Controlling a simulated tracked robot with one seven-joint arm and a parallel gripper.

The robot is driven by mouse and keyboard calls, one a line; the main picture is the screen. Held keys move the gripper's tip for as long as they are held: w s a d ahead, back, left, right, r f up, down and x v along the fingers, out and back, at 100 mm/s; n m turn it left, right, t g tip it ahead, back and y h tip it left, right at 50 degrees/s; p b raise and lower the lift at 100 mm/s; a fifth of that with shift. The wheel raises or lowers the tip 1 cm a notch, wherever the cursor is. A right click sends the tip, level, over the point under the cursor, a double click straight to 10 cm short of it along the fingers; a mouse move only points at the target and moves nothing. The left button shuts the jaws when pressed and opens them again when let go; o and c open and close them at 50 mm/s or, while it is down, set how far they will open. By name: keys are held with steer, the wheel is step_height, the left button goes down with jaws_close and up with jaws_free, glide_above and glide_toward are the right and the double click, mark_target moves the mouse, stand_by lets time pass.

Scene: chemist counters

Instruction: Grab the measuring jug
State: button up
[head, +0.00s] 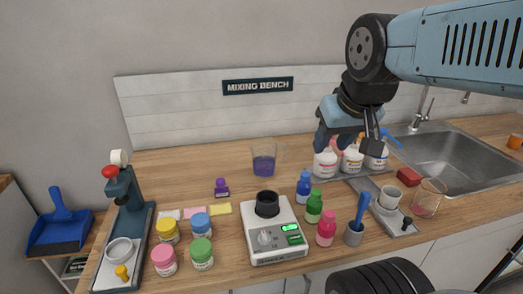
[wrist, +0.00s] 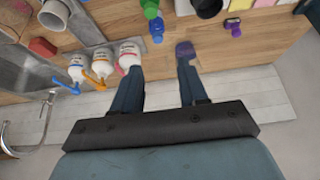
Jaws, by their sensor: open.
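The measuring jug (head: 263,163) is a clear vessel with purple liquid and a handle on its right side. It stands upright on the wooden counter near the back wall. My gripper (head: 346,138) is open and empty, above the counter to the right of the jug and apart from it. In the wrist view the jug (wrist: 186,50) shows just beyond the tip of the right finger of my gripper (wrist: 160,66), which partly covers it.
White bottles (head: 352,158) stand on a tray below and right of my gripper. A blue bottle (head: 304,187), a green bottle (head: 314,207) and a scale (head: 275,238) stand in front of the jug. A small purple bottle (head: 221,187) is to its left. The back wall is close behind.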

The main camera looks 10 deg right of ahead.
steer(key=shift+w+a, duration=0.1)
steer(key=shift+w, duration=0.15)
steer(key=shift+o, duration=1.7)
steer(key=shift+w, duration=0.3)
steer(key=shift+o, duration=0.9)
steer(key=w, duration=1.1)
steer(key=shift+f+g, duration=0.3)
steer(key=shift+f, duration=0.1)
glide_toward(283, 146)
steer(key=shift+g, duration=0.3)
steer(key=shift+w+x, duration=0.15)
steer(key=shift+x, duration=2.55)
steer(key=shift+w+x, duration=0.2)
steer(key=shift+x, duration=2.5)
